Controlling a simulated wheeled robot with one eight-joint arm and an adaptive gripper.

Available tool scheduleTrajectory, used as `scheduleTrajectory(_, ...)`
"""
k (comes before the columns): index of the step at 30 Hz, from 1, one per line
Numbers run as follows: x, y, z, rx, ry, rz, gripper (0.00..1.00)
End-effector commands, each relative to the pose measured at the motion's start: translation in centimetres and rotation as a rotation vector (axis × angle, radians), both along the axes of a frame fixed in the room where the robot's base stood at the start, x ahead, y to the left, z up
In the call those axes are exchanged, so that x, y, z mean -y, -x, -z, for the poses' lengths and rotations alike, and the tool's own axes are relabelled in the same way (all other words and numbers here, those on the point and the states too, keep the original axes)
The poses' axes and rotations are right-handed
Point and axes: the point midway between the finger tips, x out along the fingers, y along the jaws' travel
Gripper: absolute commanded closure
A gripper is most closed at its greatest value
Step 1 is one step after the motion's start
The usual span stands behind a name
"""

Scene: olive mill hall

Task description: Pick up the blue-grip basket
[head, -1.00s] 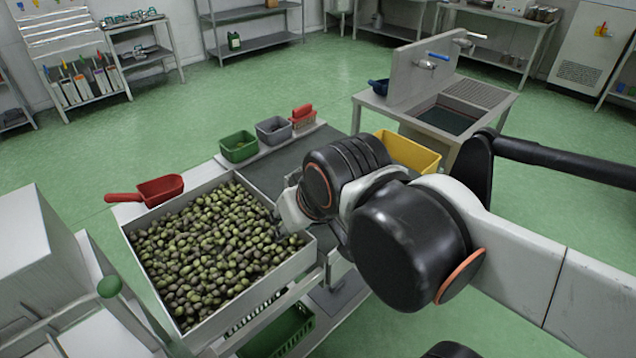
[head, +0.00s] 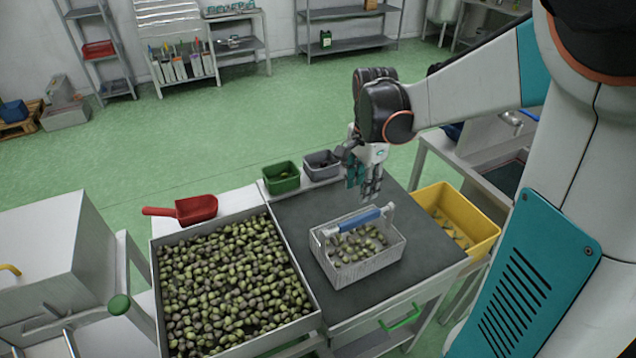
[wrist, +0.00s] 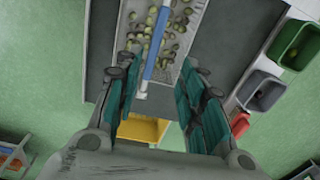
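The blue-grip basket is a light grey, slotted basket (head: 372,268) holding green and dark olives, upright on the dark mat of the table. Its raised handle carries a blue grip (head: 358,218). My gripper (head: 364,190) hangs pointing down, just above and slightly behind the grip, apart from it as far as I can see. In the wrist view my gripper (wrist: 155,105) has its two teal-padded fingers wide apart and empty. The blue grip (wrist: 158,42) shows in line with the gap between them, beyond the fingertips, with part of the basket below it.
A large olive tray (head: 306,318) stands left of the basket, with a red scoop (head: 197,209) behind it. Green (head: 281,178) and grey (head: 322,164) bins stand at the table's back edge. A yellow bin (head: 484,243) is at the right. Bare mat surrounds the basket.

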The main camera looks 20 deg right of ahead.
Motion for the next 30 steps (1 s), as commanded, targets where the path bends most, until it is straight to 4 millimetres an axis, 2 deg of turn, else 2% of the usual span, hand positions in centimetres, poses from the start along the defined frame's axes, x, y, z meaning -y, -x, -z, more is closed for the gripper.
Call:
scheduleTrajectory(2,0.6,0.1,0.0,-0.017,-0.006,0.038,0.63)
scheduleTrajectory(5,0.8,0.2,1.2,-0.026,-0.008,0.054,0.63)
scheduleTrajectory(15,0.8,0.2,7.4,-0.025,-0.007,0.052,0.63)
scheduleTrajectory(25,0.7,0.3,9.4,-0.025,-0.007,0.051,0.63)
scheduleTrajectory(30,0.7,0.4,11.7,-0.025,-0.007,0.051,0.63)
